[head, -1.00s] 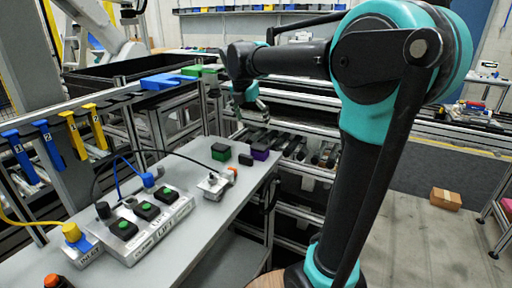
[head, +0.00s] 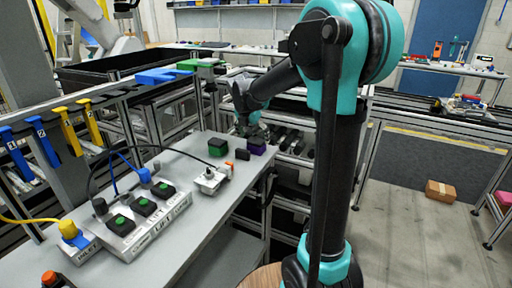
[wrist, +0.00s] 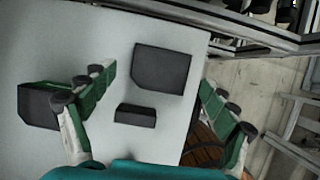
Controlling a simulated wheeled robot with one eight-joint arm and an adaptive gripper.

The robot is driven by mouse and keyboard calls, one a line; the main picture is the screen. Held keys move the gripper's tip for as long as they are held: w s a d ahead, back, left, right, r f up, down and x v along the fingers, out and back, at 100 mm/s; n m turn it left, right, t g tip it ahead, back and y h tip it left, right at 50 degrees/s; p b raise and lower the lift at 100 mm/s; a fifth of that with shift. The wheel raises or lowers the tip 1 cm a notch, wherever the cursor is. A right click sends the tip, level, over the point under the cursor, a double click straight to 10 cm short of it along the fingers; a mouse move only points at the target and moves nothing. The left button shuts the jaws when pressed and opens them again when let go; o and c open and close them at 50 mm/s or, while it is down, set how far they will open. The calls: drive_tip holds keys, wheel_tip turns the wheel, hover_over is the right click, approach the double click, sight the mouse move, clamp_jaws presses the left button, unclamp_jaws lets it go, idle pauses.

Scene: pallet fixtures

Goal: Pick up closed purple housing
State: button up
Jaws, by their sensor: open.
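The closed purple housing (head: 257,147) stands near the far right end of the grey workbench, with a dark top and purple side. The housing also appears in the wrist view as a dark, nearly black box (wrist: 164,64). My gripper (head: 251,127) is directly above it in the head view. In the wrist view, the green fingers of my gripper (wrist: 155,80) are spread apart, with the box between and ahead of their tips. Nothing is held. The gap in height between fingertips and housing is hard to tell.
A small dark block (wrist: 135,115) lies close beside the housing, also between the fingers in view. A green housing (head: 218,147) stands to the left, near the left finger in the wrist view. A metal fixture (head: 208,180) and button box (head: 143,221) stand nearer on the bench (head: 190,255).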

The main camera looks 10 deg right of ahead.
sight(255, 141)
drive_tip(key=x, duration=0.4)
drive_tip(key=shift+f, duration=0.15)
drive_tip(key=c, duration=1.4)
drive_tip(key=shift+o, duration=0.2)
